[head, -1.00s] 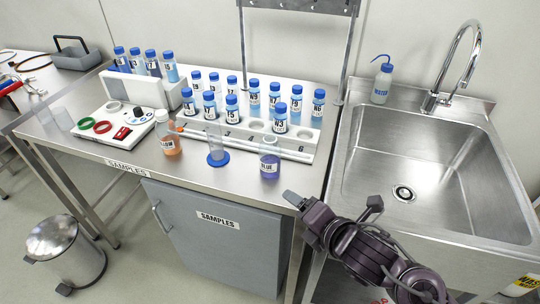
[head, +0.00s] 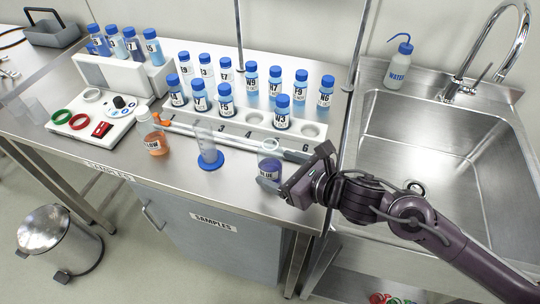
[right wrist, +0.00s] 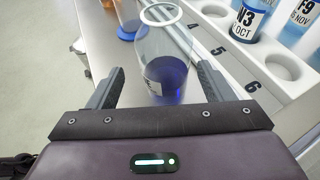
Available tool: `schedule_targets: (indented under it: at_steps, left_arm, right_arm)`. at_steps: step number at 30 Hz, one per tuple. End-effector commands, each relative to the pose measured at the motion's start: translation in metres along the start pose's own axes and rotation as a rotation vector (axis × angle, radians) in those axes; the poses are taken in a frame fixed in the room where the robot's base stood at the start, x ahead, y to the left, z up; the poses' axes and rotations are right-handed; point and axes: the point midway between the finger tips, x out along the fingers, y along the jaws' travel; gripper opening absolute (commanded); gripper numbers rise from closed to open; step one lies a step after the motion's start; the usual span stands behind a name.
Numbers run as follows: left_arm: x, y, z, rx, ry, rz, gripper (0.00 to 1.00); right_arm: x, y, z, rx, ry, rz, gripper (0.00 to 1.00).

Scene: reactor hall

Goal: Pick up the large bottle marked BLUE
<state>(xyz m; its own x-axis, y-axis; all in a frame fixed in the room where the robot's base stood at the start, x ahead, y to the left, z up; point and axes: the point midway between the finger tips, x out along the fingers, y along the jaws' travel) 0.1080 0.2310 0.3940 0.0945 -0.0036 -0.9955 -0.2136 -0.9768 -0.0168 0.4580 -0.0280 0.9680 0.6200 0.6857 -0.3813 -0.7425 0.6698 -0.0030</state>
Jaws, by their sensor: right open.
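The large bottle marked BLUE (head: 269,170) stands upright near the front edge of the steel bench, a clear bottle with dark blue liquid and a white label. My right gripper (head: 276,184) is right beside it, on its front right side. In the right wrist view the bottle (right wrist: 166,72) stands between the two open fingers (right wrist: 160,85), with room showing on the left side; I cannot tell whether the right finger touches it. My left gripper is not in view.
The orange bottle marked YELLOW (head: 155,143) and a clear cylinder on a blue base (head: 211,158) stand to the left. Behind is a white numbered rack (head: 233,126) with several blue-capped bottles. A sink (head: 450,150) is at right, with a wash bottle (head: 398,65).

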Motion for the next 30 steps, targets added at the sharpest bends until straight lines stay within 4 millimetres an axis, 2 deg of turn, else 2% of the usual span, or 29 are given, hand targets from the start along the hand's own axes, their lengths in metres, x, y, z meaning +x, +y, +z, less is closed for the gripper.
schedule_targets:
  at_steps: [2, 5, 8, 13, 17, 23, 30]
  left_arm:
    - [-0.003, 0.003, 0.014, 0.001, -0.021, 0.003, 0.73]
    - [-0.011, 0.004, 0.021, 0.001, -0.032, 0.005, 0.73]
    - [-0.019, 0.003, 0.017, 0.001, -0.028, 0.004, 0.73]
    - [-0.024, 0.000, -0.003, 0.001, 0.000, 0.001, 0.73]
    - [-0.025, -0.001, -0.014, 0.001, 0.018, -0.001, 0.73]
    - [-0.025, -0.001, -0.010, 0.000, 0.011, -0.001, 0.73]
    - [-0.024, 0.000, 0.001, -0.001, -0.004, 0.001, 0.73]
  right_arm:
    - [0.004, 0.000, 0.002, 0.001, -0.001, 0.000, 0.74]
    - [0.013, -0.002, 0.006, 0.004, -0.002, 0.000, 0.74]
    - [0.026, -0.004, 0.011, 0.006, -0.002, -0.001, 0.74]
    - [0.048, -0.005, 0.009, 0.005, 0.000, -0.001, 0.74]
    - [0.054, -0.005, 0.008, 0.003, 0.000, -0.002, 0.74]
    - [0.054, -0.005, 0.007, 0.002, 0.001, -0.002, 0.74]
    - [0.054, -0.005, 0.007, 0.002, 0.001, -0.002, 0.43]
